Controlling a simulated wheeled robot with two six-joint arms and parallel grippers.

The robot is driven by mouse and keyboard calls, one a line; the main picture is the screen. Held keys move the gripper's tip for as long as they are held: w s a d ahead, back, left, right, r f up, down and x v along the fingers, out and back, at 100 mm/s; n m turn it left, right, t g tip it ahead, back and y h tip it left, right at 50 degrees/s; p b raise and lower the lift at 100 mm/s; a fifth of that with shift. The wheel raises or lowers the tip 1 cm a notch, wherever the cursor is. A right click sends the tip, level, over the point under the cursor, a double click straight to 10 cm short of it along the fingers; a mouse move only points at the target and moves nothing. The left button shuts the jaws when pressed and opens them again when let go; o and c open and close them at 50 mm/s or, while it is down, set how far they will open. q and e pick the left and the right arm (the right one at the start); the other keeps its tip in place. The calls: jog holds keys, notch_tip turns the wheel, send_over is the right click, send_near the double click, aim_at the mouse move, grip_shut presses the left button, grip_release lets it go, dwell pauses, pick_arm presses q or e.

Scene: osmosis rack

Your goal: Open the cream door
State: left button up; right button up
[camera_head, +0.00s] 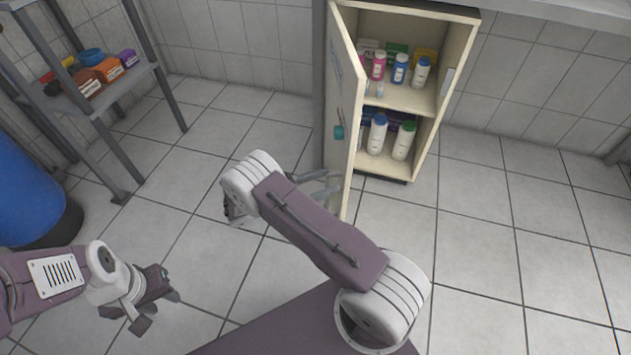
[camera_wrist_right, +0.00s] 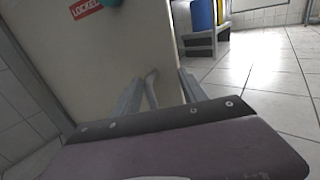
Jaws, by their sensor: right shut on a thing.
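The cream door (camera_head: 346,90) stands swung open on the left side of the cream cabinet (camera_head: 462,60), with its outer face toward the left. It also fills the left of the right wrist view (camera_wrist_right: 110,60). My right gripper (camera_head: 330,187) is at the lower outer face of the door. In the right wrist view its fingers (camera_wrist_right: 158,88) are shut on a grey door handle (camera_wrist_right: 151,84). My left gripper (camera_head: 157,311) is at the lower left, away from the door, with its fingers apart and empty.
Bottles (camera_head: 400,68) stand on the cabinet's shelves. A teal item (camera_head: 339,132) hangs on the door, and a red "LOCKED" label (camera_wrist_right: 86,8) is on it. A grey rack (camera_head: 100,105) and a blue barrel (camera_head: 25,195) stand at the left. The tiled floor right of the cabinet is clear.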

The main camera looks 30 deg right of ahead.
jog(key=shift+w+a+f+b, duration=0.1)
jog(key=shift+w+a+b, duration=0.3)
jog(key=shift+a, duration=0.25)
jog(key=shift+w+a+f+b, duration=0.1)
jog(key=shift+w+a+b, duration=0.25)
jog(key=shift+a+b, duration=0.25)
jog(key=shift+w+a+b, duration=0.35)
jog(key=shift+a+b, duration=0.05)
jog(key=shift+a, duration=0.3)
jog(key=w+a+b, duration=0.2)
jog(key=a, duration=0.1)
jog(key=w+a+b, duration=0.1)
jog(key=b, duration=0.1)
jog(key=shift+a+r, duration=0.25)
